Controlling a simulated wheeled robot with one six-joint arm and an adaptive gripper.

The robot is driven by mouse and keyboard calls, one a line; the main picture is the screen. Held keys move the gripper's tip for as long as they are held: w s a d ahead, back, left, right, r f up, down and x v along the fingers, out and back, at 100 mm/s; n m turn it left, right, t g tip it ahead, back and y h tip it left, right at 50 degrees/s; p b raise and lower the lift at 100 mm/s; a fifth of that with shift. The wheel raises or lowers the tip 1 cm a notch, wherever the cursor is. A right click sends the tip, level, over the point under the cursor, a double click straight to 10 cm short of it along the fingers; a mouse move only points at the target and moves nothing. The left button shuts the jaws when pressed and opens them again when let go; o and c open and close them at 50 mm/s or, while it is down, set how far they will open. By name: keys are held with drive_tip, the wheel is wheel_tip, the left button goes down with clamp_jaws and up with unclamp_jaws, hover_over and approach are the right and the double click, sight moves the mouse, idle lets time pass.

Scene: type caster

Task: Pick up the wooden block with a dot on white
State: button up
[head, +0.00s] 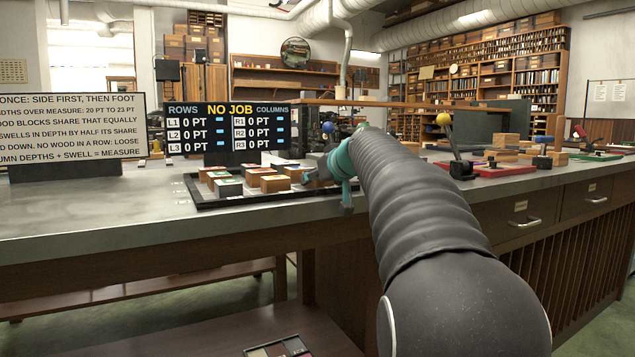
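A black-rimmed tray (240,198) on the bench holds several wooden blocks, some with red, green or white tops. A plain-looking wooden block (275,184) sits at the front right of the group, and a white-topped block (297,172) sits behind it, close to my gripper. The top markings are too small to read, so I cannot tell which block has a dot on white. My gripper (325,178), teal and grey, is at the tray's right end, beside the blocks. My arm hides part of it, and I cannot see its fingertips clearly.
A job board (230,128) reading "NO JOB" stands behind the tray, and a text sign (75,130) stands at left. The bench top left of the block tray is clear.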

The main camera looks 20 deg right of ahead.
drive_tip(key=shift+r, duration=0.1)
drive_tip(key=shift+r, duration=0.5)
drive_tip(key=r, duration=0.1)
drive_tip(key=r+p, duration=0.1)
drive_tip(key=r, duration=0.1)
drive_tip(key=shift+s+d+r, duration=0.1)
drive_tip(key=shift+d+r, duration=0.2)
drive_tip(key=shift+d, duration=0.1)
drive_tip(key=s+d+r+p, duration=0.2)
drive_tip(key=d+r, duration=0.4)
drive_tip(key=d, duration=0.4)
drive_tip(key=shift+s+d+r+p, duration=0.15)
drive_tip(key=shift+s+p, duration=0.15)
drive_tip(key=shift+s, duration=0.35)
